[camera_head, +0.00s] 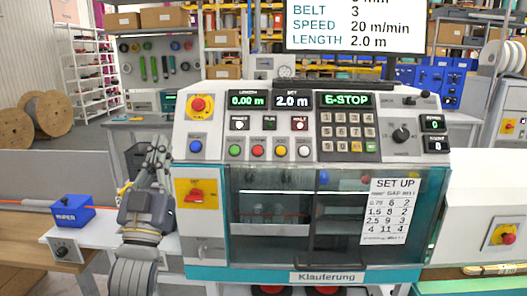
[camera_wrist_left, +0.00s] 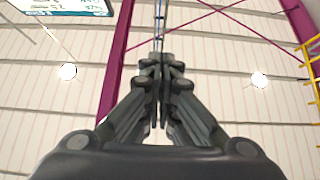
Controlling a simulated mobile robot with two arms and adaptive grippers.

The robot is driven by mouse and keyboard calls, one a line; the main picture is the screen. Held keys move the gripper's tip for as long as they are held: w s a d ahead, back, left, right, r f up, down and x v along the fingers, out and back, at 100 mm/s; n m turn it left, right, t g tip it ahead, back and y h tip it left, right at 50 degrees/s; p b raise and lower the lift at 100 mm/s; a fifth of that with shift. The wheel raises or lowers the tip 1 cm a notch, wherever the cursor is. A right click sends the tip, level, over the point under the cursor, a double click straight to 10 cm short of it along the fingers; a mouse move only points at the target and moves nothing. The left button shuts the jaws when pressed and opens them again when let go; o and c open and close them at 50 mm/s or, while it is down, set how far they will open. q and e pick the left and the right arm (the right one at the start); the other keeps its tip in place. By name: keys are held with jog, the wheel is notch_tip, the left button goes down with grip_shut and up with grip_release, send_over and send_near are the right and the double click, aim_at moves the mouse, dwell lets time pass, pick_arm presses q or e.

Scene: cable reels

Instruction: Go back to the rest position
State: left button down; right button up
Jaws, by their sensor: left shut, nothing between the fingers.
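My left gripper (camera_head: 160,150) is raised upright at the left of the machine's control panel in the head view. Its fingers point up and are shut with nothing between them. The left wrist view shows the same closed fingers (camera_wrist_left: 161,62) against the ceiling and wall. The gripper stands in front of the machine's left edge, near the red emergency button (camera_head: 198,106) and the blue button (camera_head: 195,146). I cannot tell from this view whether it touches the housing. My right gripper is not in view.
The control panel (camera_head: 300,98) reads E-STOP, 0.00 m and 2.0 m. A clear-windowed cabinet (camera_head: 270,215) with a SET UP sheet (camera_head: 390,210) is below. A blue WIPER box (camera_head: 72,214) stands at the left. Cable reels (camera_head: 14,129) and shelves stand behind.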

pick_arm(q)
jog(key=w+d+f+g, duration=0.1)
jog(key=w+f+g, duration=0.25)
jog(key=f, duration=1.35)
jog(key=w+d+f+g, duration=0.1)
jog(key=w+f+g, duration=0.25)
jog(key=f, duration=1.25)
jog(key=s+f+m+g, duration=0.1)
jog(key=s+f+g, duration=0.25)
jog(key=f, duration=0.95)
jog(key=s+f+g, duration=0.2)
jog(key=s+f, duration=0.3)
jog(key=f, duration=0.7)
jog(key=s+a+f+g, duration=0.2)
jog(key=s+f+g, duration=0.4)
jog(key=s+f, duration=1.6)
jog(key=s+a+f+g, duration=0.1)
jog(key=s+f+g, duration=0.2)
jog(key=s, duration=1.2)
jog(key=s+a+f+m+g+y, duration=0.1)
jog(key=s+a+f+g, duration=0.1)
jog(key=s+f, duration=0.8)
jog(key=s+g, duration=0.1)
jog(key=s, duration=0.4)
jog(key=shift+g, duration=0.35)
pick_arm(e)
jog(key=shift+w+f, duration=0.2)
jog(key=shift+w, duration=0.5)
